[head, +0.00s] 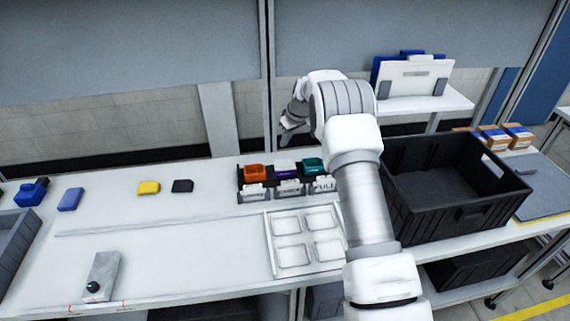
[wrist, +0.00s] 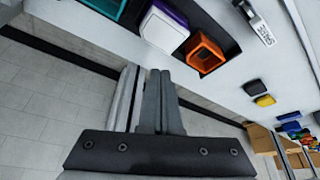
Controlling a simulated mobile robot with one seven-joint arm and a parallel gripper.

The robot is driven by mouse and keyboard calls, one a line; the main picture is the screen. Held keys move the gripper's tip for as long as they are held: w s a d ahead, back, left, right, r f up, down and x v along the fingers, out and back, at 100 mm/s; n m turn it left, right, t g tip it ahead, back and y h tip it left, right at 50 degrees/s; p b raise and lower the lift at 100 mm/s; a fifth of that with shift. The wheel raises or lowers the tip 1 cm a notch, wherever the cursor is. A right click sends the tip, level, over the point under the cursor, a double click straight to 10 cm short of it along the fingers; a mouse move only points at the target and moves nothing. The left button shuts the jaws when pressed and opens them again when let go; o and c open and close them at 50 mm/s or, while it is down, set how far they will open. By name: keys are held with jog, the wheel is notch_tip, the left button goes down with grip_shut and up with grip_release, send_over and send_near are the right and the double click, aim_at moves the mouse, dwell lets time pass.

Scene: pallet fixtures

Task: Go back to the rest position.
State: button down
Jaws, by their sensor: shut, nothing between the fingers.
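My gripper (head: 290,125) is raised above the back edge of the white workbench (head: 150,245) in the head view, behind the row of coloured bins. In the wrist view my gripper (wrist: 160,80) shows its two grey fingers together, with nothing between them. It is apart from the bins. My arm reaches forward from the bottom of the head view and covers part of the bench to the right of the bins.
An orange bin (head: 257,173), a purple-and-white bin (head: 285,170) and a teal bin (head: 313,166) stand in a dark holder. A white four-pocket tray (head: 268,240) lies in front. A large black crate (head: 450,220) stands right. Yellow (head: 148,187) and black (head: 182,186) blocks lie left.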

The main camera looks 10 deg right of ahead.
jog(key=s+r+m, duration=0.3)
jog(key=s+r, duration=1.7)
jog(key=r, duration=0.4)
jog(key=s+m+t+h, duration=0.1)
jog(key=s+m+h, duration=0.1)
jog(key=s, duration=2.7)
jog(key=shift+f+m+t, duration=0.25)
jog(key=shift+m+t, duration=0.05)
jog(key=shift+m, duration=0.2)
